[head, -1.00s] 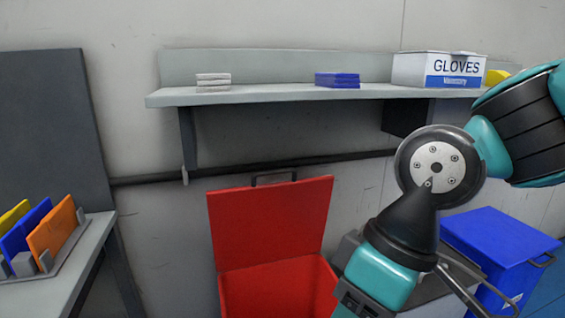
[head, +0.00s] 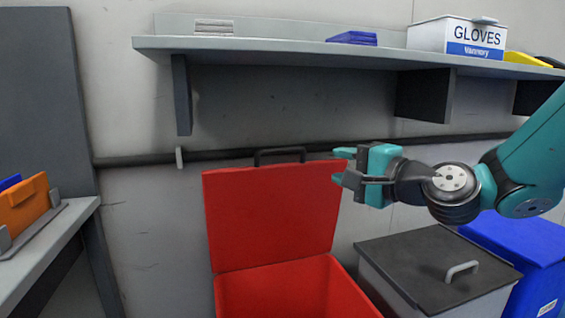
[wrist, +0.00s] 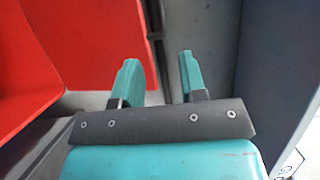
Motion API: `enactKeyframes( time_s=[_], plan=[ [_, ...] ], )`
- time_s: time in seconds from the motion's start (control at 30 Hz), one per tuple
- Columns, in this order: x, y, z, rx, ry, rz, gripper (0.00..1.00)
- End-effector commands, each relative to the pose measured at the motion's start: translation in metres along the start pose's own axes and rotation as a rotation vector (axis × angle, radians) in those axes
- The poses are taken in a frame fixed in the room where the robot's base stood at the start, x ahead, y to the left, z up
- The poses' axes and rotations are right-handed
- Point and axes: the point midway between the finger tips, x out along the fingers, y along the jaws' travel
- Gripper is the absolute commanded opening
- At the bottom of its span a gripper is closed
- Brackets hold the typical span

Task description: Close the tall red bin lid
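The tall red bin stands below the shelf in the head view, with its red lid (head: 268,215) raised upright against the wall. A dark handle (head: 280,155) sits on the lid's top edge. The bin's open body (head: 295,290) shows at the bottom of the picture. My gripper (head: 341,165) is just right of the lid's upper right corner, with its fingers pointing left. In the wrist view my gripper (wrist: 160,78) is open with nothing between its teal fingers. The red lid (wrist: 90,35) lies to the left there; I cannot tell whether a finger touches it.
A grey bin with a dark closed lid (head: 435,265) and a blue bin (head: 530,250) stand right of the red bin. A shelf (head: 270,50) with a gloves box (head: 458,38) runs above. A side table (head: 50,245) with an orange panel (head: 25,203) stands at the left.

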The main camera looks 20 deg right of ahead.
Motion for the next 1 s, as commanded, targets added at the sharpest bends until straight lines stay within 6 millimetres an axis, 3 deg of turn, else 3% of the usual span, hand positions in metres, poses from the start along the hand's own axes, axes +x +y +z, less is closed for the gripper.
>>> enactKeyframes(
  time_s=[0.47, 0.67, 1.0],
  plan=[
    [0.028, -0.008, 0.001, 0.007, 0.001, 0.009, 0.39],
    [0.058, -0.007, 0.002, 0.002, -0.002, 0.007, 0.39],
    [0.134, -0.006, 0.003, -0.004, -0.004, 0.003, 0.39]
  ],
)
